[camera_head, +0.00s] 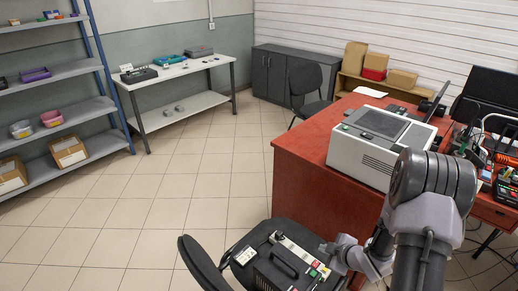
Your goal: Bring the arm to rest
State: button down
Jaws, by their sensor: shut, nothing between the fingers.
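My arm comes in from the lower right and bends down beside the red desk. My gripper (327,249) is at its end, small and partly hidden by the wrist. It is shut and empty, above the right side of a dark case-like unit (272,277). The unit has a pale strip with small green and red parts. I cannot tell whether the gripper touches the unit.
A red desk (300,190) with a grey-white machine (372,148) stands close to my arm. A dark chair (200,266) is at the bottom. A workbench (178,72) and shelves (70,70) stand farther back. The tiled floor (170,205) at left centre is clear.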

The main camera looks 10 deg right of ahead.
jog(key=s+a+r+m+h, duration=0.1)
jog(key=r+m, duration=0.2)
jog(key=r, duration=0.5)
jog(key=s+a+r+m+g+h, duration=0.1)
jog(key=r+m+h, duration=0.1)
jog(key=r, duration=0.6)
jog(key=s+a+r+m+h, duration=0.1)
jog(key=r+m, duration=0.2)
jog(key=r, duration=0.5)
jog(key=s+a+r+m+y, duration=0.1)
jog(key=s+a+r+m, duration=0.1)
jog(key=s+a, duration=0.3)
jog(key=s+a+r+m+g+y, duration=0.1)
jog(key=s+a+r+m+y, duration=0.1)
jog(key=s+a, duration=0.4)
jog(key=s+a+r+m+y, duration=0.1)
jog(key=s+a+r+m, duration=0.3)
jog(key=s, duration=0.6)
notch_tip(320, 180, up, 2)
jog(key=shift+a, duration=1.2)
